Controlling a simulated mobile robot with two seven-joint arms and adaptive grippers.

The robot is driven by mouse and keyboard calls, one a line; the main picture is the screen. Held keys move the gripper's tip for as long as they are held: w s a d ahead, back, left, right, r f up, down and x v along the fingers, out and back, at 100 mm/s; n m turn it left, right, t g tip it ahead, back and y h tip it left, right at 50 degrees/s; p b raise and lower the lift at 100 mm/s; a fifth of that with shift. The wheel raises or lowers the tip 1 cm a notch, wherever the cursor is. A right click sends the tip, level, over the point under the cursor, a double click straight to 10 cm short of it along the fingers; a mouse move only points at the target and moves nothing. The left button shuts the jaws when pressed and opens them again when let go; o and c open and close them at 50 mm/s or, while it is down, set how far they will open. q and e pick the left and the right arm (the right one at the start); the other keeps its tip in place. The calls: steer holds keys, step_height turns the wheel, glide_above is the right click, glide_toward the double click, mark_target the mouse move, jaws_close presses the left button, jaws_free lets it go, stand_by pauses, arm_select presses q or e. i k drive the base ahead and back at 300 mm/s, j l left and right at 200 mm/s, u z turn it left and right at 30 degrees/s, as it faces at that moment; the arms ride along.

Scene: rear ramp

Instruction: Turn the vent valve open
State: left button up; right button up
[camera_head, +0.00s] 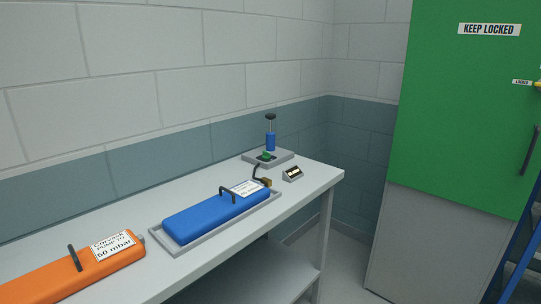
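A pump-like device with a blue cylinder (270,142) and a dark top stands upright on a grey base (286,156) at the far end of the bench. A small green part (267,155) sits low at its front. A dark hose runs from there to a brass-coloured fitting (265,183) at the end of a long blue case (215,214). I cannot tell for certain which of these small parts is the vent valve, or its position. Neither of my grippers is in view.
The blue case lies in a grey tray (181,250) on the bench (315,177). An orange case (70,280) with a "50 mbar" label lies nearer. A small display (293,174) stands by the pump. A green cabinet (460,110) marked "KEEP LOCKED" is at right.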

mark_target(266, 154)
steer(key=i+l, duration=0.55)
steer(key=l, duration=0.3)
steer(key=i+l, duration=0.3)
steer(key=l, duration=0.1)
